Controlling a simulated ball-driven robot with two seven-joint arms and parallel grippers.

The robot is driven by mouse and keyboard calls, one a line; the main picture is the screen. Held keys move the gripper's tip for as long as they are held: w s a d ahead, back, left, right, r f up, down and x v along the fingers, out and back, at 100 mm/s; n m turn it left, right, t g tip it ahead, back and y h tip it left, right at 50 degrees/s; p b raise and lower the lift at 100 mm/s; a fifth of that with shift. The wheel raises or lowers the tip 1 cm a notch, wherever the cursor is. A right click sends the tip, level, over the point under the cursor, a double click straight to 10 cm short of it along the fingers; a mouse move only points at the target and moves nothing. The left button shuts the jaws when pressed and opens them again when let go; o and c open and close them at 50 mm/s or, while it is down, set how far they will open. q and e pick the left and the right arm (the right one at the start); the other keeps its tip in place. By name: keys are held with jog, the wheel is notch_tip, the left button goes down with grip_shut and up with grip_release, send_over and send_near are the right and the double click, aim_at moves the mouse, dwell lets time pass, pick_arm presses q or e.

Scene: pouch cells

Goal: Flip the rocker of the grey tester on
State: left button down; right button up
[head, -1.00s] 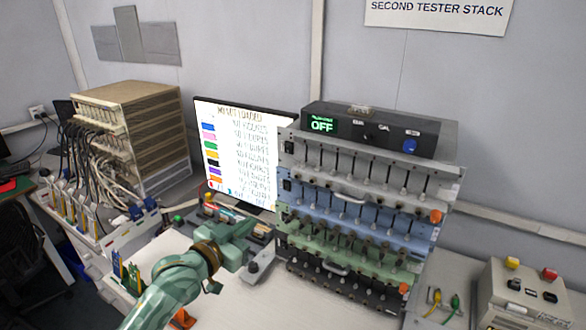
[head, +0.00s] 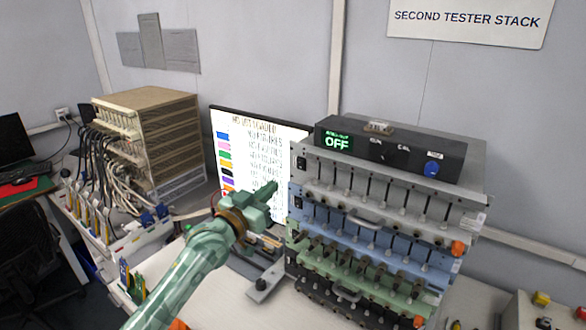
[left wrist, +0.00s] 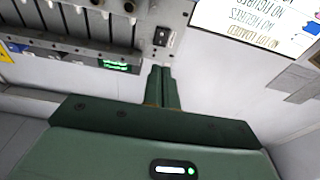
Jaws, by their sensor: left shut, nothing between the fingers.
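The grey tester (head: 460,213) is the top unit of the coloured tester stack, above a blue one. Its small black rocker (head: 300,162) sits at the left end of its front panel. The rocker also shows in the left wrist view (left wrist: 162,37), just beyond the fingertips. Which way it is tipped is too small to tell. My left gripper (head: 271,187) is shut and empty, left of the stack and a little lower than the rocker. In the left wrist view its two fingers (left wrist: 161,72) lie together, pointing towards the rocker, apparently short of it. My right gripper is not in view.
A black box (head: 400,152) with a green OFF display and a blue knob stands on the stack. A monitor (head: 262,135) stands close behind my left gripper. A blue tester (head: 375,240) and a green one (head: 375,283) lie below. A cabled rack (head: 150,140) is at left.

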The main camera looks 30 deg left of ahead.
aim_at(300, 161)
pick_arm(q)
jog(key=w, duration=0.3)
jog(key=w+d+r, duration=0.1)
jog(key=w, duration=0.3)
jog(key=w+b, duration=0.1)
jog(key=w, duration=0.2)
jog(key=shift+w+d+r, duration=0.15)
jog(key=shift+d, duration=0.1)
